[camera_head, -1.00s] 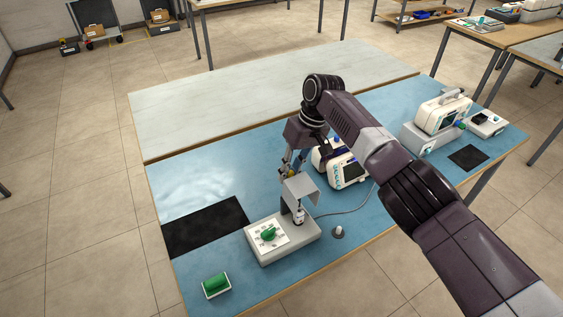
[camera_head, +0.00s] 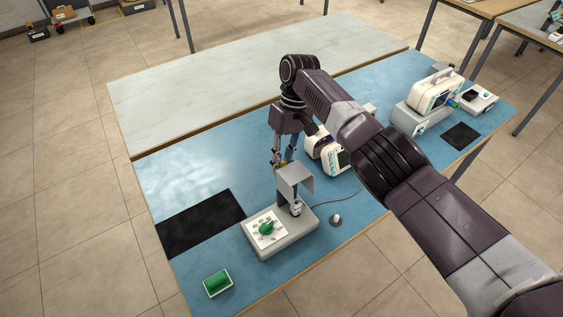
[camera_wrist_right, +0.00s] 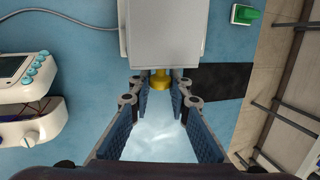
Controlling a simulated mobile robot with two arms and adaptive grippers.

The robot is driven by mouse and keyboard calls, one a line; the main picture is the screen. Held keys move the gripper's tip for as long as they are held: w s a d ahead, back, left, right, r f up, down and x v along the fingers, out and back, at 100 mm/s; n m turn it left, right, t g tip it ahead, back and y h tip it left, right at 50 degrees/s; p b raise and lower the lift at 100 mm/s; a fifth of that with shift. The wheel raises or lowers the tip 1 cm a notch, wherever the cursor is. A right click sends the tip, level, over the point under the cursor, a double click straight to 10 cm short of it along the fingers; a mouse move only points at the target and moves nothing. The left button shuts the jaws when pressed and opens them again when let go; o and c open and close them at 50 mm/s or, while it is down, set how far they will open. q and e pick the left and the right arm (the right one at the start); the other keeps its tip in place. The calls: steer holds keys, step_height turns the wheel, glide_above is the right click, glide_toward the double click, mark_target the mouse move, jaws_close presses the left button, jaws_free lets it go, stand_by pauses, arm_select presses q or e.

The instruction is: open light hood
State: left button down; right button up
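The light hood (camera_head: 295,182) is a grey bent plate standing on a post above a pale device base (camera_head: 285,240) on the blue table. In the right wrist view the hood (camera_wrist_right: 165,35) shows as a large grey plate just beyond the fingertips. A small yellow part (camera_wrist_right: 160,79) sits at its near edge, between the fingertips; I cannot tell if they touch it. My right gripper (camera_head: 283,163) points down at the hood's far side. In the wrist view its fingers (camera_wrist_right: 160,88) are apart, with clear space between them. My left gripper is not in view.
A black mat (camera_head: 200,222) is left of the base. A white monitor (camera_head: 326,153) stands close right of my gripper. A cable and small plug (camera_head: 336,220) lie right of the base.

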steer(key=o, duration=0.4)
steer(key=shift+a+f, duration=0.1)
steer(key=shift+o, duration=0.2)
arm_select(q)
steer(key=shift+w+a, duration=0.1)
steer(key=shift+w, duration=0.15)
arm_select(e)
steer(key=v, duration=0.7)
steer(key=shift+r, duration=0.25)
